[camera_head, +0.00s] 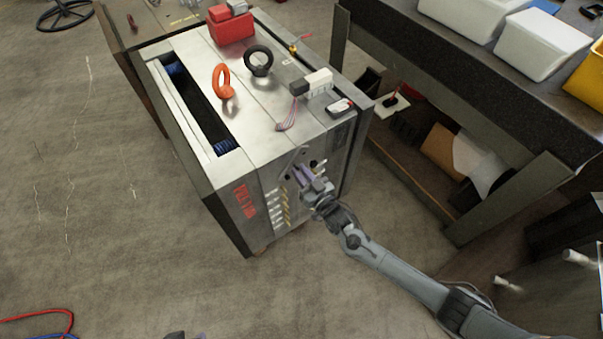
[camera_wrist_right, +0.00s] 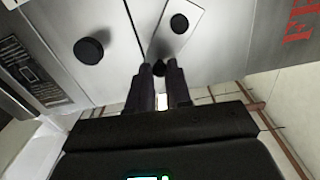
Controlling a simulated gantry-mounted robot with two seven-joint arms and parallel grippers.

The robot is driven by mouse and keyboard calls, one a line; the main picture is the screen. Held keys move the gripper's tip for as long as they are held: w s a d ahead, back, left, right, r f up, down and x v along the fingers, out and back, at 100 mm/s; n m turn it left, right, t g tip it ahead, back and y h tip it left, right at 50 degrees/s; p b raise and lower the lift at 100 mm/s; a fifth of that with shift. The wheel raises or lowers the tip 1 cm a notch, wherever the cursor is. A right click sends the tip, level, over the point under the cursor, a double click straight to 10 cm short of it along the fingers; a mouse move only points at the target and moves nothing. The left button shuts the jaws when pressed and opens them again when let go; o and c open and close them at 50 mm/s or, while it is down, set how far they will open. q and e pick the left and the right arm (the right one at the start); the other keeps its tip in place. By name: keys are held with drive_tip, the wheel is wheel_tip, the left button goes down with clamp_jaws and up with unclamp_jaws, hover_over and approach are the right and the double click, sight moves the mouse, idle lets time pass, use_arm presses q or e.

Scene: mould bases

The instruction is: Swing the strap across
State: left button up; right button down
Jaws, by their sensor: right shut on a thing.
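The mould base (camera_head: 236,115) is a large grey metal block with a red marking on its front face. My right gripper (camera_head: 300,174) is at the right part of that face, by a small grey strap (camera_head: 292,158). In the right wrist view the strap (camera_wrist_right: 200,5) is a flat metal plate with a black round bolt head (camera_wrist_right: 179,23) on it. My right gripper's fingers (camera_wrist_right: 160,72) are shut on a small dark knob (camera_wrist_right: 158,67) at the strap's near end. Dark and purple tips (camera_head: 185,335) at the bottom edge look like part of my left gripper, mostly cut off.
Another black round head (camera_wrist_right: 88,50) sticks out left of the strap. A bench (camera_head: 480,60) with bins stands at the right. The floor at left is largely clear.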

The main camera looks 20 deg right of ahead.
drive_tip(key=shift+w+d+f+m+p, duration=0.1)
drive_tip(key=shift+d+f+m, duration=0.4)
drive_tip(key=shift+m, duration=1.25)
drive_tip(key=shift+w+d+f+m+p, duration=0.15)
drive_tip(key=shift+f+m, duration=0.7)
drive_tip(key=shift+m, duration=0.85)
drive_tip(key=shift+s+d+f+m+p, duration=0.1)
drive_tip(key=shift+d+f+m, duration=0.4)
drive_tip(key=shift+m, duration=1.25)
drive_tip(key=shift+a+f, duration=0.15)
drive_tip(key=shift+f, duration=0.1)
drive_tip(key=c, duration=1.1)
unclamp_jaws()
drive_tip(key=shift+o, duration=0.2)
drive_tip(key=shift+r, duration=0.1)
